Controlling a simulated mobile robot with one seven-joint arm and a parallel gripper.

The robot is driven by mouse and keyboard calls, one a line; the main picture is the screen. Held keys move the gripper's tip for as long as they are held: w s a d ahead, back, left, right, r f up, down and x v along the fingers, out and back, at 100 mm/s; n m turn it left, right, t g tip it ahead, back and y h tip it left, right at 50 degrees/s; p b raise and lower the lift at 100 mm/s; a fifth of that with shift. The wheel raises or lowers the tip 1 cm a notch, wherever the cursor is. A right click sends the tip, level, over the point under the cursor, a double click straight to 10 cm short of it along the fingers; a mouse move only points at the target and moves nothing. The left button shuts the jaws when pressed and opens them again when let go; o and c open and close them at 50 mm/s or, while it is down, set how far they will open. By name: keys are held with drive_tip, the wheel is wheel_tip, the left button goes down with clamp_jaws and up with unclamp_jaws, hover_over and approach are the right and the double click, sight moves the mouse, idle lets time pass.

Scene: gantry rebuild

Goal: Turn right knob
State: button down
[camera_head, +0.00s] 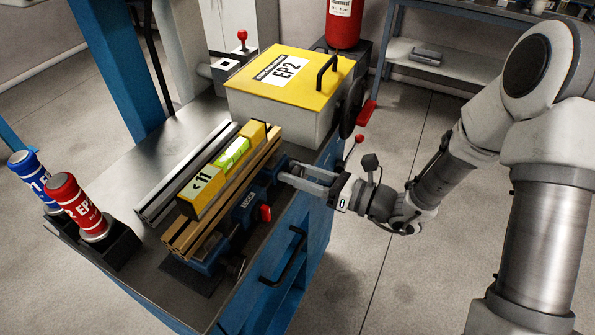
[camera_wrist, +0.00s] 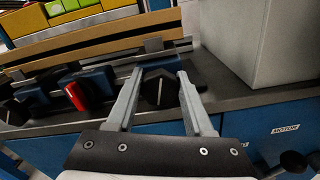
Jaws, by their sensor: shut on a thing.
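The right knob (camera_wrist: 158,90) is black and faceted and sits at the right end of the blue vise at the bench's front edge. In the wrist view it lies between the two grey fingers of my gripper (camera_wrist: 161,76), which are shut on it. In the head view my gripper (camera_head: 287,173) reaches the vise from the right, and its fingers hide the knob. A second black knob (camera_head: 234,266) is at the vise's left end; it also shows at the left edge of the wrist view (camera_wrist: 14,112).
The blue vise (camera_head: 243,205) has a red tab (camera_head: 265,213) and holds wooden strips with a yellow level (camera_head: 202,192). A grey box with a yellow lid (camera_head: 310,80) stands right behind. Blue drawers with a black handle (camera_head: 285,258) are below. Red and blue cylinders (camera_head: 75,203) stand left.

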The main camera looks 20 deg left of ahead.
drive_tip(key=shift+c, duration=1.6)
unclamp_jaws()
drive_tip(key=shift+d, duration=0.1)
drive_tip(key=s+d+p, duration=0.1)
drive_tip(key=d, duration=1.6)
drive_tip(key=shift+s, duration=0.25)
drive_tip(key=shift+d, duration=0.1)
